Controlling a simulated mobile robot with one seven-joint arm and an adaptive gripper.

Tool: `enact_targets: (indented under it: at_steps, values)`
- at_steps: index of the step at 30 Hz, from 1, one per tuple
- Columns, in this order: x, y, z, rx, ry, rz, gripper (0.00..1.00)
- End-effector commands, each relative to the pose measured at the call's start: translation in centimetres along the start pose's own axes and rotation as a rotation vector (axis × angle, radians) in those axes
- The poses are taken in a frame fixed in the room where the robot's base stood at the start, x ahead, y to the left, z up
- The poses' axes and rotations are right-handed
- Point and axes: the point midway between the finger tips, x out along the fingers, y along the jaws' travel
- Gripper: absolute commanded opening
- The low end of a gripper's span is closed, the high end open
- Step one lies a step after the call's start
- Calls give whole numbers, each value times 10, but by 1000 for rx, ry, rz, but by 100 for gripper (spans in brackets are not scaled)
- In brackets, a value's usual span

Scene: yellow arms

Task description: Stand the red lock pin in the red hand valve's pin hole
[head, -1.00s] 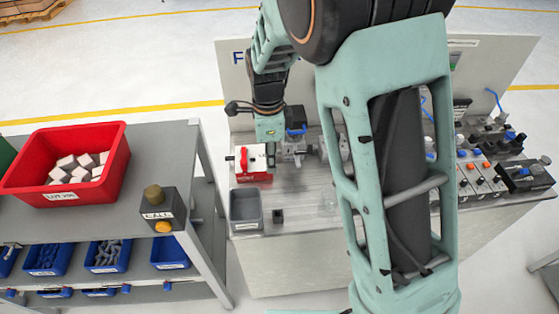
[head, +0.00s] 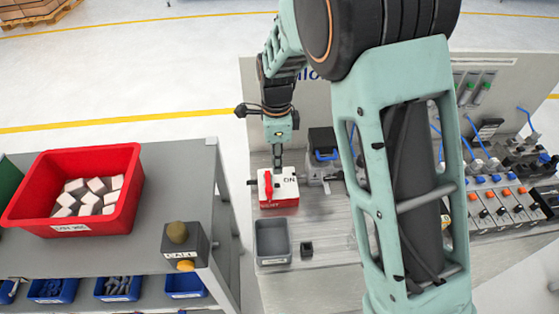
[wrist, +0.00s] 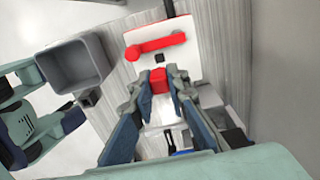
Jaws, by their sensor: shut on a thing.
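The red hand valve (head: 291,190) is a red box with a white top and a red handle (head: 267,183). In the wrist view its white top carries the red handle (wrist: 155,43), with a small dark square hole (wrist: 159,58) beside it. My gripper (head: 278,166) is over the back part of the valve in the head view. In the wrist view my gripper (wrist: 160,82) is shut on a red piece, the red lock pin (wrist: 159,80). The pin shows just beside the hole, apart from it in the picture. Its lower end is hidden, and its height above the top cannot be told.
A grey bin (head: 272,261) and a small black block (head: 307,249) stand in front of the valve. Grey fittings with a blue-handled part (head: 325,155) stand to its right. A shelf with a red crate (head: 128,195) is at left. Bare bench lies right of the block.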

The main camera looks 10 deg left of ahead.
Motion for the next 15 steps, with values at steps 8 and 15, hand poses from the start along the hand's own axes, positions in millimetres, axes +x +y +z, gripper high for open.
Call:
enact_targets:
  at_steps: [8, 15]
  values:
    - [21, 0, 0, 1, 0, 1, 0]
    - [46, 0, -1, 1, 0, -1, 0]
